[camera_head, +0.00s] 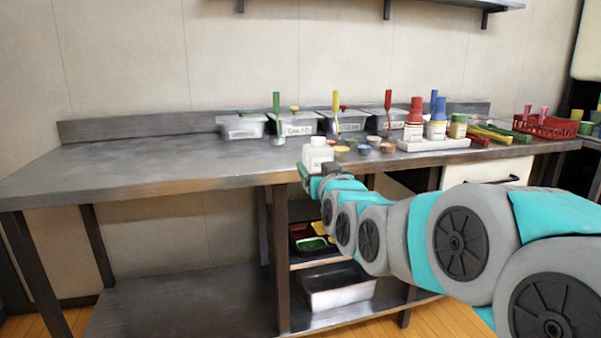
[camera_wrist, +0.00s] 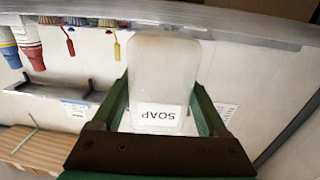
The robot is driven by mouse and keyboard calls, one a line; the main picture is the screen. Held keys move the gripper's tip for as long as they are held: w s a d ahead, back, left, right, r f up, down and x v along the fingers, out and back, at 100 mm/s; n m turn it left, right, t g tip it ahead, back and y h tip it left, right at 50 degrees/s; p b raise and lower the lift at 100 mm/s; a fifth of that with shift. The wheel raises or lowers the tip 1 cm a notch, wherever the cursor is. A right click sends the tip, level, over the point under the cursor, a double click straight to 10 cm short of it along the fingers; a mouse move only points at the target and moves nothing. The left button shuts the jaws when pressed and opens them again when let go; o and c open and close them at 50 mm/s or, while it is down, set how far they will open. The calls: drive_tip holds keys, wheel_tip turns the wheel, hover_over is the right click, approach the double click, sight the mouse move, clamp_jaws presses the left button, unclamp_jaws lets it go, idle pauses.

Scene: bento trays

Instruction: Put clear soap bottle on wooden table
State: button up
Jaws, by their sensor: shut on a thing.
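The soap bottle (camera_head: 318,153) is pale and whitish, with a white label. In the head view it appears upright at the front edge of the long grey table (camera_head: 150,168). I cannot tell whether its base touches the table or hangs just in front of the edge. My gripper (camera_head: 312,180) is at the bottle's lower part. In the wrist view the bottle (camera_wrist: 163,65) sits between the two green fingers of my gripper (camera_wrist: 160,92), which is shut on it. Its SOAP label reads upside down there.
Small bowls (camera_head: 365,149) stand just right of the bottle. Behind are lidded containers (camera_head: 299,123) with upright utensils. A white tray (camera_head: 433,144) of condiment bottles and a red rack (camera_head: 545,127) stand further right. The table's left half is clear. A lower shelf holds a metal tray (camera_head: 338,296).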

drive_tip(key=w+d+f+m+h, duration=0.1)
drive_tip(key=w+d+f+h, duration=0.1)
drive_tip(key=w+d+f, duration=0.3)
drive_tip(key=w+d+f+m+h, duration=0.1)
drive_tip(key=w+d+f, duration=0.5)
drive_tip(key=f, duration=0.7)
drive_tip(key=shift+w+h, duration=0.15)
drive_tip(key=shift+h, duration=0.25)
drive_tip(key=shift+d, duration=0.1)
